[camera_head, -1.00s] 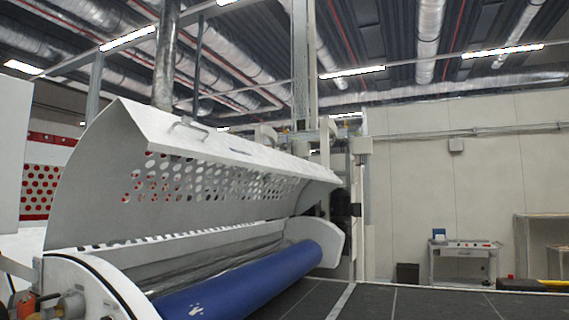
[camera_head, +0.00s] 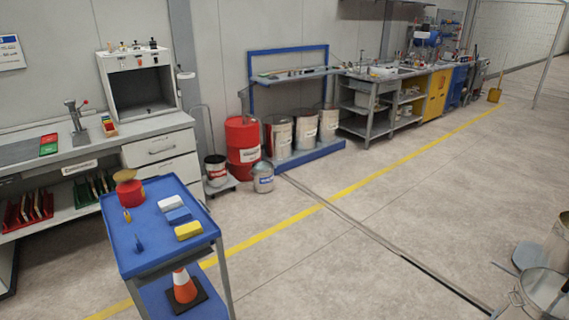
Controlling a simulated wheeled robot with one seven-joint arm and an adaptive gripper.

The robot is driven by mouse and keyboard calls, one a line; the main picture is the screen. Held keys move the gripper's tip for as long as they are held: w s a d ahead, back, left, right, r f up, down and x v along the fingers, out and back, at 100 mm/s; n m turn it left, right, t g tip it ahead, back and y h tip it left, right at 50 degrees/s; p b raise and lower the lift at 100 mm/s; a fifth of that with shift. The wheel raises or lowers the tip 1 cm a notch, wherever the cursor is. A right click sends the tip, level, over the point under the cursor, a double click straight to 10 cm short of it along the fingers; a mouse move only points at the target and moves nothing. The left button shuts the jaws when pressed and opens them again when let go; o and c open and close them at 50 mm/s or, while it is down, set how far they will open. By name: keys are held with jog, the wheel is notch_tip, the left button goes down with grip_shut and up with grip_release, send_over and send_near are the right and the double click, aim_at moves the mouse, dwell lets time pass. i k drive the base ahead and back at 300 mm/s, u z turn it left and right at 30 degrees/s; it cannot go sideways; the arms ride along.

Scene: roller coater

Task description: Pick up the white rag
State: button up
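A small white folded block that looks like the white rag (camera_head: 167,203) lies on the top of a blue cart (camera_head: 151,258) at the lower left of the head view. A blue block (camera_head: 179,216) lies just in front of it, and a yellow and white block (camera_head: 188,231) lies nearer the cart's front edge. My gripper is not in view.
A red can (camera_head: 131,192) and small blue-handled tools (camera_head: 139,245) share the cart top. An orange cone (camera_head: 184,287) stands on its lower shelf. A workbench (camera_head: 150,124) stands behind, with drums (camera_head: 243,140) right of it.

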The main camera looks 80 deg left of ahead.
aim_at(175, 202)
jog(key=u, duration=3.45)
